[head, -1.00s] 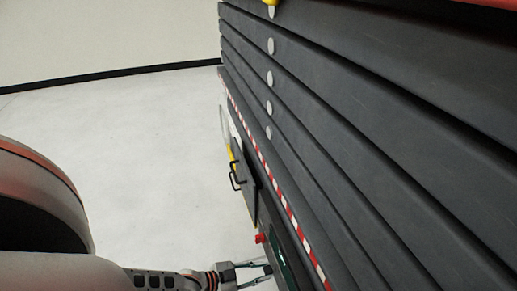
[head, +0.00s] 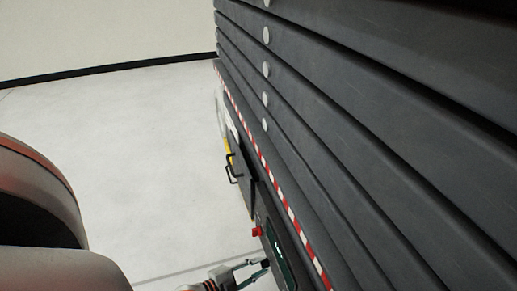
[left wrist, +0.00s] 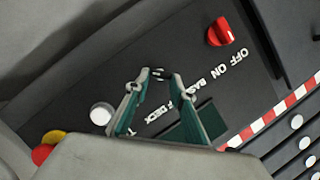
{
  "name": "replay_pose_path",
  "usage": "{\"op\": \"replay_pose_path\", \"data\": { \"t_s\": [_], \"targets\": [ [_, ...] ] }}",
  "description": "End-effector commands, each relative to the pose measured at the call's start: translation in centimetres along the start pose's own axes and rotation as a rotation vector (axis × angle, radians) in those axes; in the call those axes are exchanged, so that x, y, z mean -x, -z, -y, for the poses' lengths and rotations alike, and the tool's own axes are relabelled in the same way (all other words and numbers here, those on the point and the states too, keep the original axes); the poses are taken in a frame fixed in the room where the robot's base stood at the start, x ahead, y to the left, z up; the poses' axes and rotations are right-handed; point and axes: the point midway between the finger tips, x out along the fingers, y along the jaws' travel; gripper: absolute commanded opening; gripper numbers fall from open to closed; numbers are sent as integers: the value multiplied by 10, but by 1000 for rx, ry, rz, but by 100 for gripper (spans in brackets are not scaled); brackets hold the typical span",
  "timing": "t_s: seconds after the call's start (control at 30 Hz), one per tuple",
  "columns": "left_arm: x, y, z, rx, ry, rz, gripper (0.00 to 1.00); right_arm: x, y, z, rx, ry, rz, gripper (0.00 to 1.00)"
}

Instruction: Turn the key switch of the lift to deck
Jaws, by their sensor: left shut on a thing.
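The lift's dark control panel (left wrist: 90,70) fills much of the left wrist view. It carries a red rotary switch (left wrist: 220,32) beside the words OFF and ON, and white lettering for BASE and DECK (left wrist: 158,116). My left gripper (left wrist: 157,76) has its two fingertips closed around a small metallic piece at the panel, which looks like the key switch. The fingers hide most of it, and its exact turn cannot be read. In the head view my left gripper (head: 262,265) reaches the panel's edge at the bottom. My right gripper is not in view.
A white round button (left wrist: 101,114) and a red knob with yellow (left wrist: 43,153) lie near the gripper. A red button (head: 257,231) and a black handle (head: 232,168) stick out from the lift's side. Red-white striping (head: 270,175) runs along the dark stacked lift body. Open floor (head: 140,130) lies left.

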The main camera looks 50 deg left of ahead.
Motion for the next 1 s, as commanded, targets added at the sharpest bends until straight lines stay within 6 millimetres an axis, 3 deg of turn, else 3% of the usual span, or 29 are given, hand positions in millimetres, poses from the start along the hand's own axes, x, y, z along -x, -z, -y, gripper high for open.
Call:
{"op": "replay_pose_path", "data": {
  "t_s": [0.33,0.37,0.4,0.43,0.77,1.0],
  "targets": [
    [0,0,0,-6,-1,0,2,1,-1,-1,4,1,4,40],
    [0,0,0,-6,-1,0,29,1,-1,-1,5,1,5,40],
    [0,0,0,-6,-1,0,39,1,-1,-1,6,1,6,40],
    [0,0,0,-6,-1,0,40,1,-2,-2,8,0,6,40],
    [1,0,0,-4,-1,0,40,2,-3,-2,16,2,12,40],
    [27,0,-1,-4,-3,1,40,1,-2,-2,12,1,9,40]
  ]
}}
